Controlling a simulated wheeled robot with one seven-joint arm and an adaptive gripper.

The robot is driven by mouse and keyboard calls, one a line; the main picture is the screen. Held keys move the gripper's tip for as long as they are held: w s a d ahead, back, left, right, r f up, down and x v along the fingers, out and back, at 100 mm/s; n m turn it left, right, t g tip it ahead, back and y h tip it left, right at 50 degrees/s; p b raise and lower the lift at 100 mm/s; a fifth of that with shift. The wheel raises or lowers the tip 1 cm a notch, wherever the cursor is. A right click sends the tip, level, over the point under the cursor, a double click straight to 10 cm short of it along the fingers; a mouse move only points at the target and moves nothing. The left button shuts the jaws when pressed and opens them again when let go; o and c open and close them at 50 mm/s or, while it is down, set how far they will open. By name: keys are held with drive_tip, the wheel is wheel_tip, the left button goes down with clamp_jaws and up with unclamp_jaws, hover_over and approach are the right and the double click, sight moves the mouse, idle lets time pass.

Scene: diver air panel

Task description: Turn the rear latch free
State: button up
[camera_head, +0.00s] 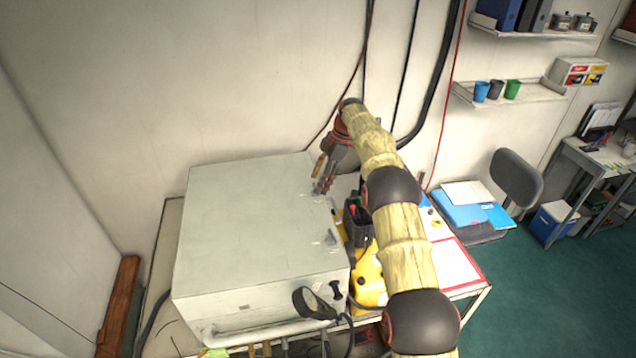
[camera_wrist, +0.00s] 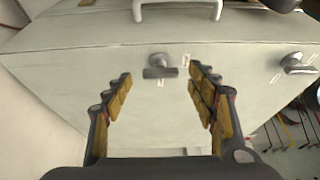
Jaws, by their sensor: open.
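A large pale box (camera_head: 255,215) stands on the table; its pale face (camera_wrist: 140,110) fills much of the wrist view. My gripper (camera_head: 321,184) is at the far right edge of the box, pointing down. In the wrist view my gripper (camera_wrist: 161,84) is open, one finger on each side of a grey T-shaped latch (camera_wrist: 160,71). The latch bar lies about level in that view, and the fingers look apart from it. A second latch (camera_wrist: 298,64) shows further right. In the head view the gripper hides the latch by it; a small grey fitting (camera_head: 330,239) sits nearer along the edge.
A white bar handle (camera_wrist: 178,10) shows at the top of the wrist view. Yellow equipment (camera_head: 368,280) and a black holder (camera_head: 356,218) stand close right of the box. Dark hoses (camera_head: 436,85) run down the wall behind. The box top is mostly clear.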

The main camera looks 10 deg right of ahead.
drive_tip(key=v, duration=1.1)
